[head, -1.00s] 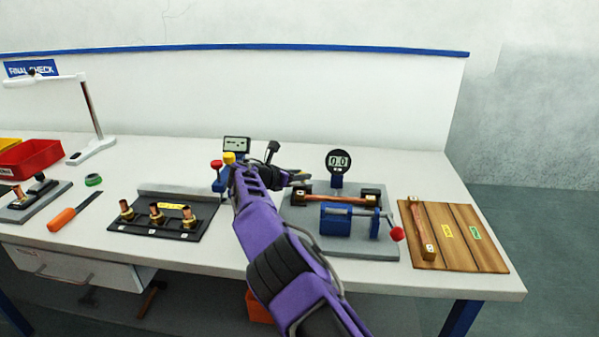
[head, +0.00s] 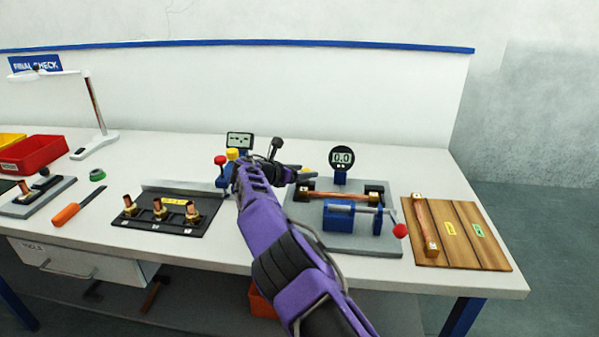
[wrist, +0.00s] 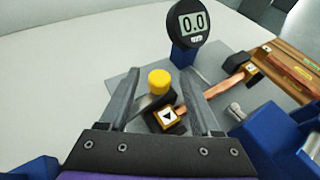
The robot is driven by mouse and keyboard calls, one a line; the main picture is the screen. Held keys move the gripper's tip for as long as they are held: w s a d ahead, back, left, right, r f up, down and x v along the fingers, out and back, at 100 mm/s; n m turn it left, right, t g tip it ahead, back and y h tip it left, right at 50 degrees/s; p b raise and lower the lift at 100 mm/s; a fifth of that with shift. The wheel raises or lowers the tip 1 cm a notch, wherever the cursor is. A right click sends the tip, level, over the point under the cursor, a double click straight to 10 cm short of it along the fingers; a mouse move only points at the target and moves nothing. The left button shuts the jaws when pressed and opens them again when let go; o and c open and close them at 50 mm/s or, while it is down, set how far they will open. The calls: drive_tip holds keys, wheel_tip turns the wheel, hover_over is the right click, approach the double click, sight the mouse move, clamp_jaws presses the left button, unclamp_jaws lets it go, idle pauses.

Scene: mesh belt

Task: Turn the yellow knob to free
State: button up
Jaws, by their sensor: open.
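The yellow knob (wrist: 159,80) is a short round cap on a dark mount at the near end of the copper bar (wrist: 220,95) in the wrist view. My gripper (wrist: 163,70) is open, with one finger on each side of the knob in that picture. I cannot tell whether either finger touches it. In the head view my gripper (head: 303,174) is at the left end of the grey fixture plate (head: 375,245) and largely hides this spot. A block with a black triangle mark (wrist: 168,118) sits just in front of the knob.
A dial gauge (head: 342,157) reading 0.0 stands behind the bar, and a blue clamp (head: 345,218) with a red-ended handle stands in front. Left of my arm are a small display (head: 239,141), a red knob (head: 220,160) and another yellow cap (head: 232,154). A wooden board (head: 470,250) lies right.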

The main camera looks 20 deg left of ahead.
drive_tip(key=v, duration=1.2)
